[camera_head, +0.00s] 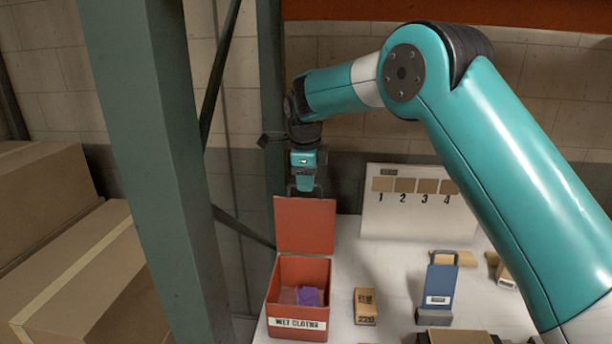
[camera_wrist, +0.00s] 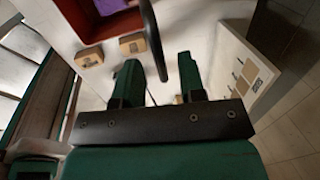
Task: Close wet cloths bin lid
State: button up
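The red wet cloths bin (camera_head: 297,323) stands on the white surface with its label facing me. Its red lid (camera_head: 305,226) is open, standing upright at the back of the bin. A purple cloth (camera_head: 307,296) lies inside, and it also shows in the wrist view (camera_wrist: 108,6). My gripper (camera_head: 305,188) is at the upper edge of the lid, pointing down. In the wrist view its two green fingers (camera_wrist: 160,66) are apart. A dark curved bar (camera_wrist: 151,40) shows between and beyond them. I cannot tell whether the fingers touch the lid.
A small carton (camera_head: 366,307) stands right of the bin, with a blue holder (camera_head: 439,289) farther right. A numbered board (camera_head: 418,213) stands behind. A green rack post (camera_head: 158,170) rises left of the bin, with large cardboard boxes (camera_head: 95,262) beyond it.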

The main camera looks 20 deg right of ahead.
jog(key=shift+f, duration=0.25)
grip_shut()
